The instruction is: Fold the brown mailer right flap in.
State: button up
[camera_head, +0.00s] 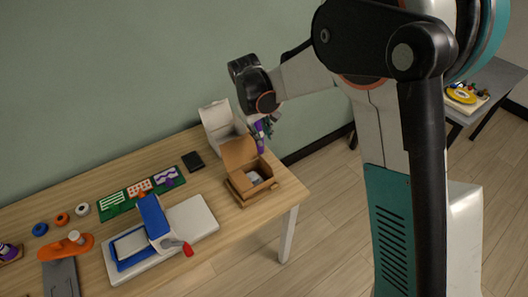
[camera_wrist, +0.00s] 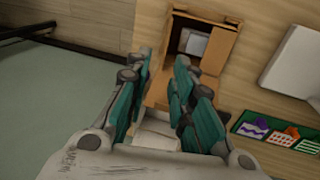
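The brown mailer (camera_head: 262,187) stands open near the right end of the table, with a pale item inside. In the head view one brown flap (camera_head: 238,153) stands up at its back, and lower flaps spread at the front and left. The mailer also shows ahead of my gripper in the wrist view (camera_wrist: 229,47). My gripper (camera_wrist: 162,62) is open, its two teal fingers apart with part of a brown flap (camera_wrist: 158,90) seen between them. I cannot tell whether they touch it. In the head view my gripper (camera_head: 262,130) hangs behind the mailer, partly hidden.
An open white box (camera_head: 216,118) stands close behind the mailer. A black block (camera_head: 193,161), a green card tray (camera_head: 119,208) and a blue-and-white press (camera_head: 153,222) lie to the left. The wooden tabletop (camera_head: 283,193) is bare right of the mailer.

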aim_at(264, 160)
jog(key=b+x, duration=0.1)
jog(key=x, duration=0.4)
jog(key=a+b+x, duration=0.1)
jog(key=x, duration=0.4)
jog(key=b+x, duration=0.1)
jog(key=x, duration=0.4)
jog(key=shift+a+f, duration=0.2)
jog(key=shift+f, duration=0.2)
jog(key=shift+s, duration=0.1)
jog(key=shift+c, duration=0.2)
grip_shut()
